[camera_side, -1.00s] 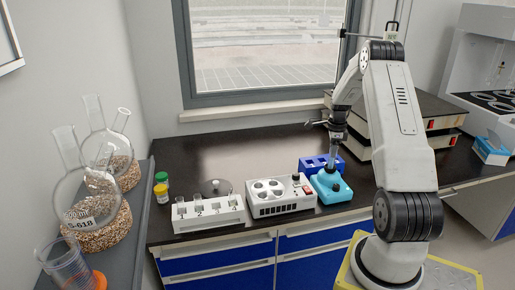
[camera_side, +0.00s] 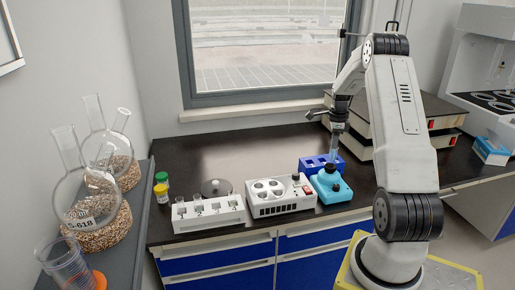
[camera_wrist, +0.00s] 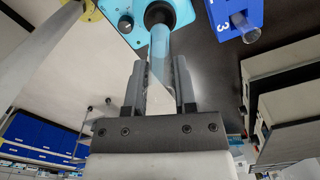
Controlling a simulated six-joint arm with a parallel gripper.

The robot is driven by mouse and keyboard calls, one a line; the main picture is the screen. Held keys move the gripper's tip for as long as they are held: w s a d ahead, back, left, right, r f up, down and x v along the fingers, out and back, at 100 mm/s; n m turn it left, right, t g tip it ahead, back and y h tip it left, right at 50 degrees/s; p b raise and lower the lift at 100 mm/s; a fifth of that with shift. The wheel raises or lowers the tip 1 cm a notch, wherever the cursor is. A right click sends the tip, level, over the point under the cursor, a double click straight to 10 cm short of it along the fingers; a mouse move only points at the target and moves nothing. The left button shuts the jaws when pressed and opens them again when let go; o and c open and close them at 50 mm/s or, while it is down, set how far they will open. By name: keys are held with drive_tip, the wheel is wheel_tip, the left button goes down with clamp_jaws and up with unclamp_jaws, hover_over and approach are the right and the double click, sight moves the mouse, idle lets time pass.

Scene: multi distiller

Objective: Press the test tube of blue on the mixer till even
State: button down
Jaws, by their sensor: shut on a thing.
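The turquoise mixer (camera_side: 326,193) stands on the dark bench, left of my arm's base. It also shows at the top of the wrist view (camera_wrist: 116,8), with its black cup (camera_wrist: 159,12). My gripper (camera_side: 338,127) is above the mixer, shut on the test tube of blue (camera_side: 334,158). In the wrist view the gripper (camera_wrist: 160,85) has a finger on each side of the tube (camera_wrist: 160,45). The tube's far end meets the black cup; whether it presses or only touches, I cannot tell. The tube looks slightly tilted in the side view.
A white heater block (camera_side: 281,196) and a numbered white rack (camera_side: 208,213) stand to the left. Grey boxes (camera_side: 436,112) are behind my arm. The back-left bench is clear.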

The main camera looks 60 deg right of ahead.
drive_tip(key=shift+r, duration=1.2)
drive_tip(key=w+a+f+n, duration=0.1)
drive_tip(key=w+a+n, duration=0.6)
drive_tip(key=a, duration=0.3)
drive_tip(key=w+a+f+n, duration=0.1)
drive_tip(key=w+a+n, duration=0.6)
drive_tip(key=a, duration=0.4)
drive_tip(key=a+f+n, duration=0.1)
drive_tip(key=a+n, duration=1.6)
drive_tip(key=a, duration=0.8)
drive_tip(key=shift+w+a+f, duration=0.15)
drive_tip(key=shift+a+f, duration=0.1)
drive_tip(key=shift+a, duration=0.05)
drive_tip(key=shift+d, duration=0.1)
